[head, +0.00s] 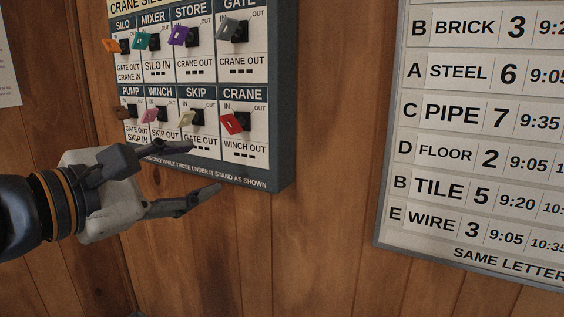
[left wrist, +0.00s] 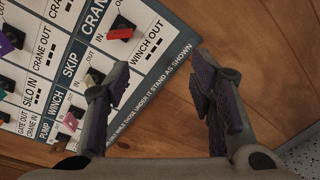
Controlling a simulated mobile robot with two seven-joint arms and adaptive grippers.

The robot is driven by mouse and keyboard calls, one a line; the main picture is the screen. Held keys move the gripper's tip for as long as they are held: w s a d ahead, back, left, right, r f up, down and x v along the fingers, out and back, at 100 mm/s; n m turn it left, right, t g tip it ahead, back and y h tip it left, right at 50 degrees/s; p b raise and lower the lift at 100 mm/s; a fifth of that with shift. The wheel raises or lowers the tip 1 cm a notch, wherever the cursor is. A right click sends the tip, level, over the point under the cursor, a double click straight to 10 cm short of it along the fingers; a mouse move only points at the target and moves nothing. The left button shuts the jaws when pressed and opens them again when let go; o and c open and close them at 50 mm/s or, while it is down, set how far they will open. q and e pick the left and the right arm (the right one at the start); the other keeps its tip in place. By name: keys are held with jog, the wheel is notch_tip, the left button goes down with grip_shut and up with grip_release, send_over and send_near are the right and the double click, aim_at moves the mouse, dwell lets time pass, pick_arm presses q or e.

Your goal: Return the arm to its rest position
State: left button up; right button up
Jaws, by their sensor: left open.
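My left gripper (head: 185,178) is open and empty in front of the lower edge of the key panel (head: 283,150). In the left wrist view its two fingers (left wrist: 163,100) stand apart with nothing between them, over the panel's bottom border and the wood wall. The panel carries several keyed switches in two rows. The red crane key (head: 232,124) is at lower right, above and right of the gripper; it also shows in the left wrist view (left wrist: 120,29). The pink winch key (head: 150,116) and pale skip key (head: 187,119) are just above the fingers. My right gripper is not in view.
A schedule board (head: 480,140) with rows of letters, materials and times hangs at the right. The wood-plank wall (head: 335,150) between panel and board is bare. A white paper (head: 8,75) is at the far left edge.

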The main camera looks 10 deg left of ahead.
pick_arm(q)
jog(key=s+d+f+m+g+p, duration=0.1)
jog(key=d+f+m+g, duration=0.15)
jog(key=f, duration=0.45)
jog(key=s+d+f+m+g+p, duration=0.1)
jog(key=s+d+f+m+g, duration=0.2)
jog(key=f, duration=0.4)
jog(key=s+d+f+m+g+y+p, duration=0.3)
jog(key=s+f+m+g, duration=0.35)
jog(key=s+f, duration=1)
jog(key=s+a+f+m+g+y+p, duration=0.1)
jog(key=s+a+f+m+g, duration=0.1)
jog(key=s, duration=0.5)
jog(key=s+a+f+m+g+y+p, duration=0.1)
jog(key=s+a+f+m+g+p, duration=0.1)
jog(key=s+a, duration=0.4)
jog(key=s+a+f+m+g+y+p, duration=0.1)
jog(key=s+a+f+m+g, duration=0.1)
jog(key=s, duration=0.6)
jog(key=a+f+m, duration=0.1)
jog(key=m, duration=0.1)
jog(key=shift+s+a+m+p, duration=0.15)
jog(key=shift+a+m+p, duration=0.15)
jog(key=shift+a, duration=0.1)
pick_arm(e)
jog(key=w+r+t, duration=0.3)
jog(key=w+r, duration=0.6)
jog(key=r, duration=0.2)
